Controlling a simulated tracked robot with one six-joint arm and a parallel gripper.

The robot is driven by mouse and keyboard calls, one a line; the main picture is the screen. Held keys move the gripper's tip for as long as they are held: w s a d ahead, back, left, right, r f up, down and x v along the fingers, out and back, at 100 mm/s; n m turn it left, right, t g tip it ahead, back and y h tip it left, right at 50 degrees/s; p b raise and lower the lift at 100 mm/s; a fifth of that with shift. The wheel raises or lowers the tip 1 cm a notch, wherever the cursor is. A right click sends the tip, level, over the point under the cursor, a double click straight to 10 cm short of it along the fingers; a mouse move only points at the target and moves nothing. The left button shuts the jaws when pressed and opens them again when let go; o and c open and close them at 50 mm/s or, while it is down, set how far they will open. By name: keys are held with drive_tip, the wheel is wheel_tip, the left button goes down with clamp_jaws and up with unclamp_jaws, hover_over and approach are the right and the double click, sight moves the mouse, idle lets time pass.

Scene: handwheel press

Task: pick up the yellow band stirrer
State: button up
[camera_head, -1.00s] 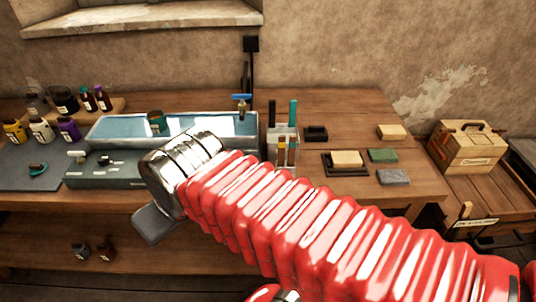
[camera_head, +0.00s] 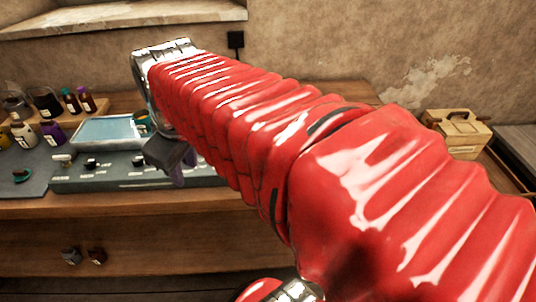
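I cannot make out the yellow band stirrer in this view. My red bellows arm covers the middle and right of the workbench, where a holder with upright sticks showed a second ago. My gripper (camera_head: 170,156) is at the arm's far end, in front of the blue-water basin (camera_head: 100,130) and its grey control panel (camera_head: 110,168). Only a dark block and a purplish part below it show there. The fingertips are not clear, so I cannot tell whether it is open or holds anything.
Several bottles, among them a purple one (camera_head: 52,133), stand at the left of the bench (camera_head: 90,205). A small teal item (camera_head: 22,175) lies on a grey mat (camera_head: 38,183). A wooden box (camera_head: 462,135) stands at the right. Small bottles sit on the lower shelf.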

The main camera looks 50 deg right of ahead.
drive_tip(key=d+n+g, duration=0.1)
drive_tip(key=d, duration=0.7)
drive_tip(key=s+d+n+g, duration=0.1)
drive_tip(key=d+n, duration=0.1)
drive_tip(key=d, duration=0.7)
drive_tip(key=s+d+n+g+y, duration=0.1)
drive_tip(key=d+n, duration=0.1)
drive_tip(key=d, duration=0.7)
drive_tip(key=shift+s+d+r+g, duration=0.1)
drive_tip(key=shift+s+d+g, duration=0.1)
drive_tip(key=shift+g, duration=0.1)
wheel_tip(320, 180, down, 8)
drive_tip(key=shift+f, duration=0.35)
drive_tip(key=f, duration=0.5)
drive_tip(key=shift+d+f, duration=0.1)
drive_tip(key=shift+d, duration=0.15)
